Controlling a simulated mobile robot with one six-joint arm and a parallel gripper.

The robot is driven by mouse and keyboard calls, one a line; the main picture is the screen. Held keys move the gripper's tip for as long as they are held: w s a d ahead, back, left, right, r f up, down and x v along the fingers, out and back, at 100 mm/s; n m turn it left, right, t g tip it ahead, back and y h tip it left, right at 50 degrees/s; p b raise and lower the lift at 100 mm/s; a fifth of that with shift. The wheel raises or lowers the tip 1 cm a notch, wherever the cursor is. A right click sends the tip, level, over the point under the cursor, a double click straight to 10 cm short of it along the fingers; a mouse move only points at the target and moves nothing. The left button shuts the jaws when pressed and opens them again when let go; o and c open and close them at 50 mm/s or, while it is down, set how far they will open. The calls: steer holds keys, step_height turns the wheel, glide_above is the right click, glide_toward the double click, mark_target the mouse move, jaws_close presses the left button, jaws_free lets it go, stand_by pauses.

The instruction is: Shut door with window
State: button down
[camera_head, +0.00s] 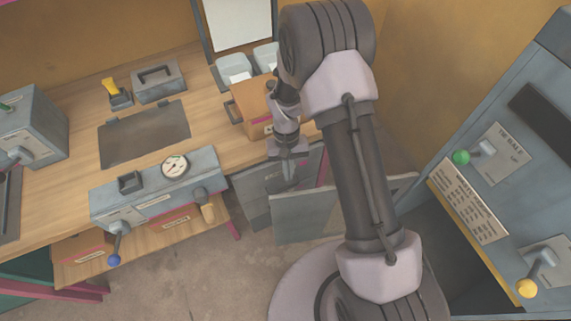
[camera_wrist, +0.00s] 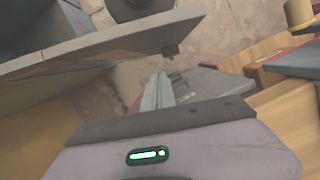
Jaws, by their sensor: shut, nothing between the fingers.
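A grey door panel (camera_head: 305,218) stands swung out from the big grey machine on the right, low over the floor. My arm crosses in front of its middle, and I cannot make out a window in it. In the wrist view a long grey panel (camera_wrist: 85,52), probably this door, runs across the upper left with a small dark fitting near its right end. My gripper (camera_head: 288,178) is shut and empty, pointing down close to the door's free end. Its fingers also show in the wrist view (camera_wrist: 160,90). I cannot tell whether they touch the door.
The machine (camera_head: 500,165) has levers with green and yellow knobs. A wooden workbench (camera_head: 75,185) on the left holds a gauge box (camera_head: 160,190), an orange-brown box (camera_head: 250,105) and trays. Another grey panel (camera_head: 255,200) stands below the bench, close to my gripper. Floor is clear at the front.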

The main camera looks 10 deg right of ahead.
mark_target(291, 193)
steer(key=shift+s+f+b, duration=0.5)
steer(key=shift+s+f, duration=0.5)
steer(key=shift+s, duration=0.2)
steer(key=shift+s+f+b, duration=0.45)
steer(key=shift+s+f, duration=0.55)
steer(key=shift+s, duration=0.2)
